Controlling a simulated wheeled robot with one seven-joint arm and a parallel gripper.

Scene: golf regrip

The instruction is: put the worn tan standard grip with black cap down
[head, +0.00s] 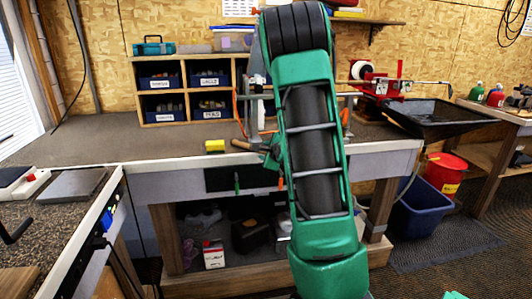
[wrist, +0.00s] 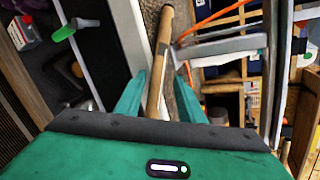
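The tan grip (wrist: 158,75) runs lengthwise between my two green fingers in the wrist view, with a small dark mark partway along it. Its near end is hidden behind my palm, and I cannot make out a black cap. My gripper (wrist: 161,76) is open, with a gap showing on each side of the grip. In the head view the tan grip (head: 246,145) sticks out to the left of my gripper (head: 271,157), at the front edge of the workbench (head: 130,143). It appears to lie on the bench top; exact contact cannot be told.
A wooden cubby shelf (head: 188,88) with blue bins stands behind. A metal frame with an orange cord (wrist: 215,40) is close to my right finger. The bench top at left is clear.

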